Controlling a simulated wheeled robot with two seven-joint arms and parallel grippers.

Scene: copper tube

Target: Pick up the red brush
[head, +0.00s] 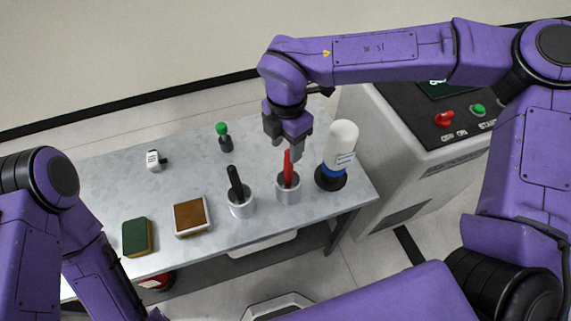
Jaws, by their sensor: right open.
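The red brush (288,170) stands upright in a grey metal cup (288,193) on the right part of the metal table. Its lower end is hidden inside the cup. My right gripper (284,150) points down just above the cup, open, with its fingers around or close beside the top of the red handle. I cannot tell whether a finger touches it. My left arm comes in at the left edge, and its gripper is out of view.
A second cup (241,206) with a black-handled brush (235,180) stands close left. A white bottle (341,143) with a dark base stands close right. A sponge (137,236), a brown pad in a tray (190,216), a green-topped item (223,135) and a small white device (153,159) lie further left.

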